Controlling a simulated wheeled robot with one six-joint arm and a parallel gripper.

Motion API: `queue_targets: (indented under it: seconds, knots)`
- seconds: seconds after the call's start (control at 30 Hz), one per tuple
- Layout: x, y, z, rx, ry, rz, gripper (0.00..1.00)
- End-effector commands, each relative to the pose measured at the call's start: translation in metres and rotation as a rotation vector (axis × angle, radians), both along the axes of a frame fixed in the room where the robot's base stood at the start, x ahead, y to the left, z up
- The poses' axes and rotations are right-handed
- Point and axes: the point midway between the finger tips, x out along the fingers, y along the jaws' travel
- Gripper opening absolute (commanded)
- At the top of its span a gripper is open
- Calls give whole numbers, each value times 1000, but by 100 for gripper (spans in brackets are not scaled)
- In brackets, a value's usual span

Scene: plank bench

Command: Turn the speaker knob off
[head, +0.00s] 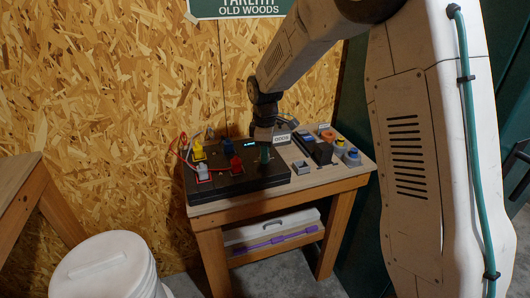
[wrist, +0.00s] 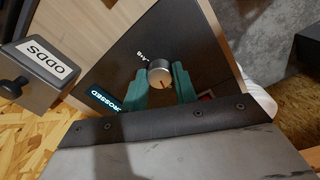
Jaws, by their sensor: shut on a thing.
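My gripper (wrist: 161,88) has two teal fingers, one on each side of a round silver knob (wrist: 159,72) with a tan face and a dark line on it. The fingers are shut on the knob, which sits on a black panel (wrist: 118,68). A small white label is beside the knob, too small to read surely. In the head view my gripper (head: 264,154) reaches down to the right part of the black panel (head: 235,185); the knob is hidden there by the fingers.
A lit display (wrist: 104,101) is on the panel near the fingers. An ODDS box (wrist: 40,70) stands beside the panel. Yellow (head: 198,151) and red (head: 236,165) parts with cables are left of my gripper. Several small items sit on the bench (head: 330,180) to the right.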

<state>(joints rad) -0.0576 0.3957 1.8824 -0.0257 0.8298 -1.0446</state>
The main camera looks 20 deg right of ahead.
Motion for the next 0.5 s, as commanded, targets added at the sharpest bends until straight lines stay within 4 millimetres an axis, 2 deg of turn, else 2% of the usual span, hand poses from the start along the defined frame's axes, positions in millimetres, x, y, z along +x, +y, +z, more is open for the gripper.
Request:
queue_targets:
  seconds: [0.43, 0.47, 0.5]
  knots:
    - [0, -1, 0, -2, 0, 10, 5]
    - [0, -1, 0, -2, 0, 10, 31]
    - [0, -1, 0, -2, 0, 10, 42]
